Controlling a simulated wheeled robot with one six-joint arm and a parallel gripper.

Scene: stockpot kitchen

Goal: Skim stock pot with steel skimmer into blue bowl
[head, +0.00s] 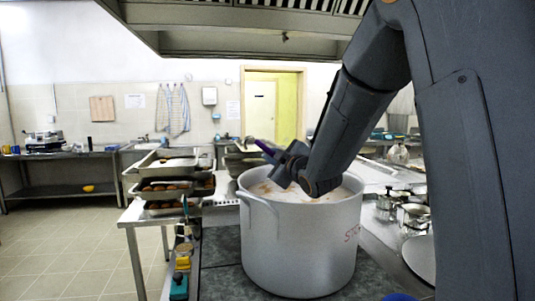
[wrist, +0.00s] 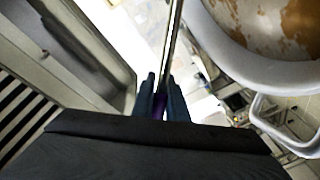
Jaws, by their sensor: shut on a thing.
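The large metal stock pot (head: 300,250) stands in the centre of the head view, with pale liquid and brown patches of scum inside. Its rim (wrist: 225,55) and a side handle (wrist: 257,112) show at the right of the wrist view. My gripper (wrist: 160,105) is shut on the purple handle (head: 265,147) of the steel skimmer. The skimmer's thin steel shaft (wrist: 173,45) runs up out of the wrist view. Its head is not visible. In the head view my gripper (head: 287,164) is over the pot opening. A blue sliver (head: 398,297) at the bottom edge may be the blue bowl.
Metal trays with brown food (head: 170,190) stand on a table to the left. Several small items (head: 180,265) lie left of the pot. Small metal pots (head: 413,213) stand to the right. An extractor hood (head: 245,25) hangs above.

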